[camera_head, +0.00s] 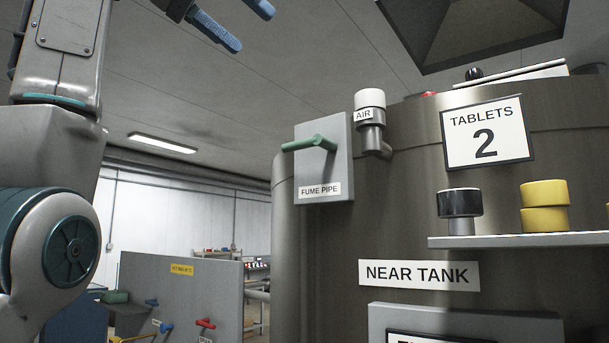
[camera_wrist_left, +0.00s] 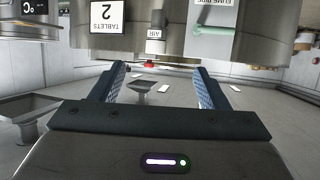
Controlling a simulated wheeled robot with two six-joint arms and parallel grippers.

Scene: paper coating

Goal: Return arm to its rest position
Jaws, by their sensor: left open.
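My left arm comes in from the left in the head view. My left gripper (camera_head: 240,22) is raised at the top edge, with two blue ridged fingers apart and nothing between them; part of it is cut off by the frame. In the left wrist view the left gripper (camera_wrist_left: 158,88) is also open and empty, its blue fingers spread wide. The wrist picture shows the tank upside down, past the fingertips. My right gripper is in neither view.
A large steel tank (camera_head: 400,220) fills the right side. It carries a fume pipe panel (camera_head: 325,165) with a green handle (camera_head: 312,143), a white-capped air valve (camera_head: 371,125) and a shelf (camera_head: 520,241) with black and yellow pieces. A dark hood (camera_head: 480,30) hangs above.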

